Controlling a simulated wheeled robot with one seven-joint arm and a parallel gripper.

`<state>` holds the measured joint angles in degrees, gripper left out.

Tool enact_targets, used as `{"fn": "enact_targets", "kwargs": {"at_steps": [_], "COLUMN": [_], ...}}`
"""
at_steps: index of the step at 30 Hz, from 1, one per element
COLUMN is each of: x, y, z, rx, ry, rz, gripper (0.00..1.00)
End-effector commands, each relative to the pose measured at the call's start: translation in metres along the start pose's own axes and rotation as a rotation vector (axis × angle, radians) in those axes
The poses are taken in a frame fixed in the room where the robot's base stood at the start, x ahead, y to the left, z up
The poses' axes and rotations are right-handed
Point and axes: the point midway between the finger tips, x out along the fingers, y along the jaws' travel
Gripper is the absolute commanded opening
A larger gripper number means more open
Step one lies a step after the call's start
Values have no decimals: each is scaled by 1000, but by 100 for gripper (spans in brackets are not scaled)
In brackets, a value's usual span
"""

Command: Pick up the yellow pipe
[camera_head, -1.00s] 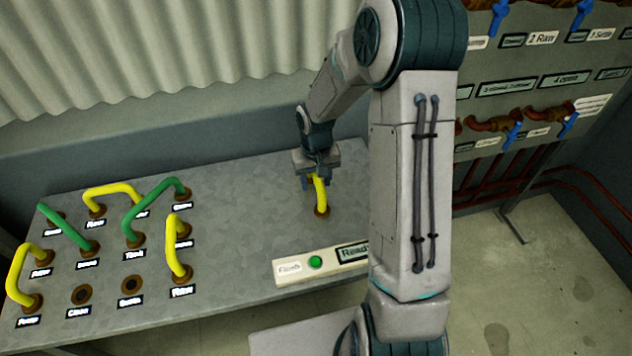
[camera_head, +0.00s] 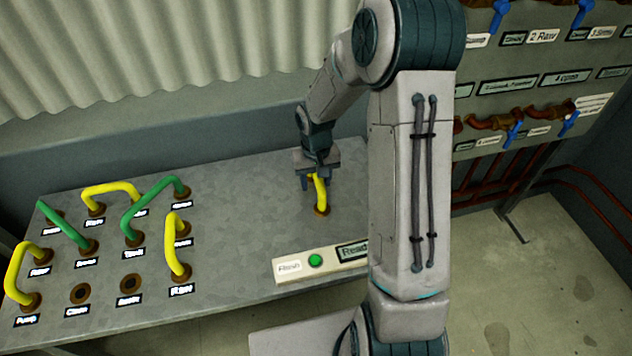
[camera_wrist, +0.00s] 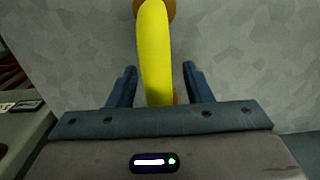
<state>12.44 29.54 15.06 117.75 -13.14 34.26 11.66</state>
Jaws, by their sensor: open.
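A yellow pipe (camera_head: 320,194) stands apart from the others on the grey metal table, below my gripper (camera_head: 317,184). In the wrist view the yellow pipe (camera_wrist: 154,55) runs between the two blue fingers of my gripper (camera_wrist: 158,85). The fingers are open, one on each side of the pipe, with a gap visible on both sides. A brown end fitting shows at the top of the wrist view. The pipe's other end is mostly hidden by the gripper.
Other yellow pipes (camera_head: 172,250) and green pipes (camera_head: 66,228) sit in labelled sockets on the table's left (camera_head: 230,240). A panel strip with a green button (camera_head: 315,261) lies at the front edge. A valve panel (camera_head: 540,80) stands right. The table's middle is clear.

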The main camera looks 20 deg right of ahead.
Motion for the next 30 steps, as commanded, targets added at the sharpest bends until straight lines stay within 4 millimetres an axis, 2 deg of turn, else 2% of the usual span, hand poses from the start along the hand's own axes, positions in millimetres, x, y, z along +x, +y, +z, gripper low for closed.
{"fn": "enact_targets", "kwargs": {"at_steps": [2, 7, 17, 23, 26, 30], "x": [0, 0, -1, -8, -19, -51], "y": [0, 0, 0, 0, 0, 1], "z": [0, 0, 0, 0, -1, 1], "rx": [0, 0, 0, 0, 0, 1], "ry": [0, 0, 1, 1, 6, 7], "rz": [0, 0, 0, -1, 1, 2], "gripper": [45, 1, 0, 0, 0, 0]}}
